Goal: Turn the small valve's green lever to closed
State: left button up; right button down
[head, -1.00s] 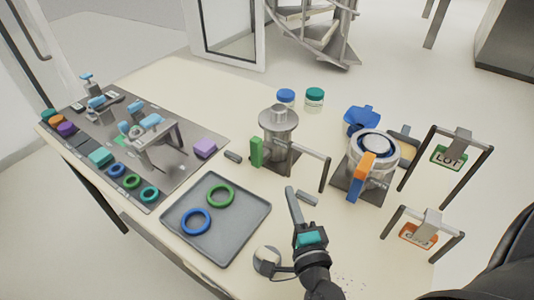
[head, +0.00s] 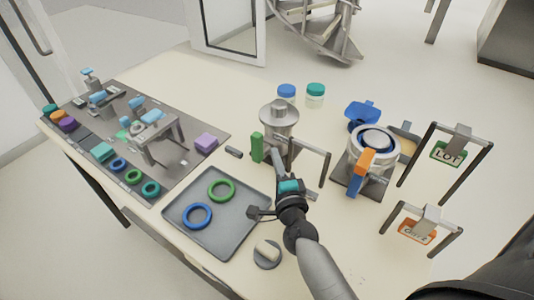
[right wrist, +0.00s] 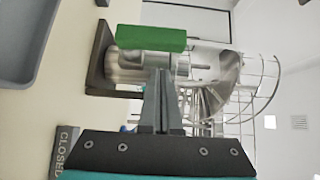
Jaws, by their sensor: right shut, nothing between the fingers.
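The small valve (head: 279,120) is a grey metal cylinder on a base plate near the middle of the table. Its green lever (head: 257,148) stands upright at the valve's left side in the head view. In the right wrist view the green lever (right wrist: 151,38) lies just beyond the fingertips, across the metal body. My right gripper (head: 278,160) is shut and empty, close in front of the valve and to the right of the lever. In the right wrist view its fingers (right wrist: 160,80) are together; whether they touch the valve I cannot tell. My left gripper is not in view.
A grey tray (head: 235,240) with a blue and a green ring lies left of my right arm. A larger valve (head: 372,150) with an orange and blue lever stands right. Two sign stands (head: 447,152) are farther right. A CLOSED label (right wrist: 67,150) shows in the wrist view.

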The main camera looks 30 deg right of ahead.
aim_at(261, 145)
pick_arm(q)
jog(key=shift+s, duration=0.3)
pick_arm(e)
jog(key=shift+w+a, duration=0.75)
jog(key=shift+w, duration=0.35)
